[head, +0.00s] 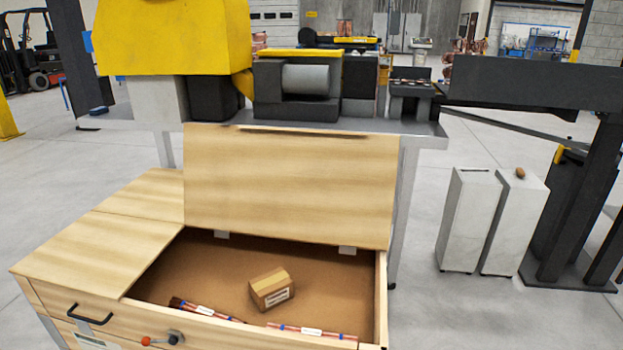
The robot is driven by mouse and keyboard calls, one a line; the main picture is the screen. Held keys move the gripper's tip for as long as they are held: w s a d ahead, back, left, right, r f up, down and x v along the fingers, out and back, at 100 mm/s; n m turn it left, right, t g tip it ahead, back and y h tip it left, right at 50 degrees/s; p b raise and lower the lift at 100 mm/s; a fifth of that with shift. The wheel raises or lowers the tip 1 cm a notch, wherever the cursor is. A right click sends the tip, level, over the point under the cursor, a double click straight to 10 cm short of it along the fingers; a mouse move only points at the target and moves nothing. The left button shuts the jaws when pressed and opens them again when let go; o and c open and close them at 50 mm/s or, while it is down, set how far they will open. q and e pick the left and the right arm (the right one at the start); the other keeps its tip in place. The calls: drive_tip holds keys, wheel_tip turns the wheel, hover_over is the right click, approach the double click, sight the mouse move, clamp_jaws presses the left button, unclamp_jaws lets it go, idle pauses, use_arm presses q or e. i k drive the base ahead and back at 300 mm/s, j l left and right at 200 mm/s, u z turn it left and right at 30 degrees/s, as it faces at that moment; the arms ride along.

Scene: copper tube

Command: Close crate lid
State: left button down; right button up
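The wooden crate (382,300) stands in the lower middle of the head view. Its wooden lid (290,180) is raised and leans back, joined by two pale hinges at the rear edge of the opening. Inside lie a small cardboard box (271,289) with a white label and copper tubes (312,331) with white labels and blue bands near the front. The front wall is partly cut off by the bottom of the picture. Neither of my grippers is in view.
A flat wooden top (108,222) is left of the opening, with a black handle (90,315) below. A grey bench with a yellow machine (175,40) stands behind the lid. Two white bins (516,222) stand at right. Floor between crate and bins is clear.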

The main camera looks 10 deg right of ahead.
sight(322, 186)
drive_tip(key=z, duration=2.25)
drive_tip(key=i+l, duration=0.15)
drive_tip(key=i, duration=0.4)
drive_tip(key=i+l+u, duration=0.1)
drive_tip(key=i, duration=0.4)
drive_tip(key=i+l+u, duration=0.1)
drive_tip(key=i+l, duration=0.2)
drive_tip(key=i, duration=0.2)
drive_tip(key=i+j+u, duration=0.35)
drive_tip(key=i+u, duration=0.15)
drive_tip(key=i, duration=0.2)
drive_tip(key=i+u, duration=0.45)
drive_tip(key=i, duration=0.25)
drive_tip(key=i+l+u, duration=0.15)
drive_tip(key=i+u, duration=0.35)
drive_tip(key=i, duration=0.2)
drive_tip(key=i+l+u, duration=0.1)
drive_tip(key=i+u, duration=0.2)
drive_tip(key=i, duration=0.15)
drive_tip(key=i+l+u, duration=0.15)
drive_tip(key=i+u, duration=0.15)
drive_tip(key=i+l+u, duration=0.3)
drive_tip(key=i, duration=0.25)
